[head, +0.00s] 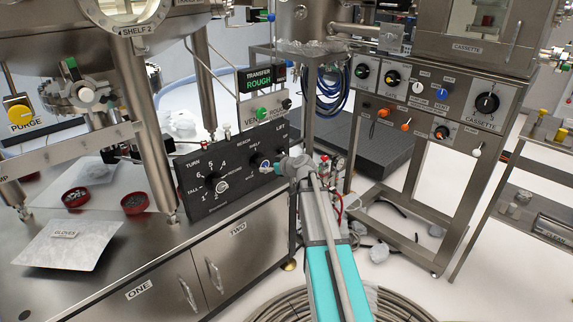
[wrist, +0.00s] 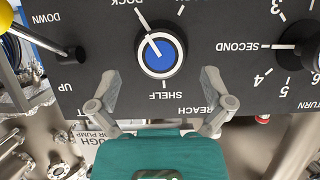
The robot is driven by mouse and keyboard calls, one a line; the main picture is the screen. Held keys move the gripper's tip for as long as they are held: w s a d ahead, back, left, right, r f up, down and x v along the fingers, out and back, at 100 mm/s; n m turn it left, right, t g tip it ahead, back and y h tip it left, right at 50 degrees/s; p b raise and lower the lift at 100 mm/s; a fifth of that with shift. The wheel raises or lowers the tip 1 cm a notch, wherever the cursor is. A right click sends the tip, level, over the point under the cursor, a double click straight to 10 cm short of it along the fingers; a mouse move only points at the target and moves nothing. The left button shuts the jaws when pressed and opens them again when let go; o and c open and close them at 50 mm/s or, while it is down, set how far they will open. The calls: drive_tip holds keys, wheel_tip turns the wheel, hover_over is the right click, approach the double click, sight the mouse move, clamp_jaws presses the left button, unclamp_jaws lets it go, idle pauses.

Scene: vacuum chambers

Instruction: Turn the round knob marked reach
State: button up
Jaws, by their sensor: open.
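The reach knob (wrist: 160,52) is round and black with a blue centre and a white rim, on a dark panel (wrist: 110,40). In the wrist view its white mark points up and left, towards the word DOCK; SHELF and REACH are printed below it. The knob (head: 261,165) also shows in the head view, partly hidden by my gripper (head: 280,165). In the wrist view my gripper (wrist: 161,76) is open, its two fingers apart on either side of the knob's lower part. I cannot tell whether they touch the panel. Nothing is held.

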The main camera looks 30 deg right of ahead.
drive_tip(key=p+v, duration=0.3)
drive_tip(key=v, duration=0.6)
drive_tip(key=shift+s, duration=0.2)
idle(1.0)
